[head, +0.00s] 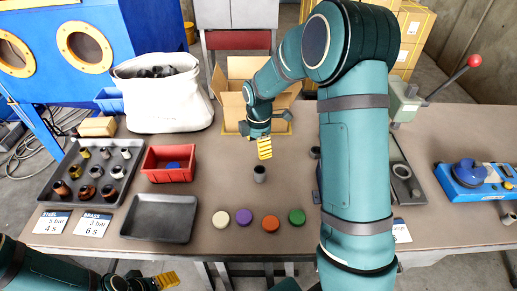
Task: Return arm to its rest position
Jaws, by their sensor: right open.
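My right arm reaches over the table from the lower right. Its gripper (265,153), with yellow fingers, points down in front of the open cardboard box. It is open and holds nothing that I can see. A small grey hollow cylinder (260,175) stands upright on the table just below the fingertips, apart from them. My left gripper (175,280) is low at the bottom left, off the table's front edge. Its fingers are seen from the side, so I cannot tell whether they are open or shut.
A dark tray (48,190) holds several metal parts. Near it are a red bin (147,176), an empty tray (160,236), a white sack (165,118) and the cardboard box (228,104). Several coloured discs (270,223) line the front. A blue device (468,174) stands right.

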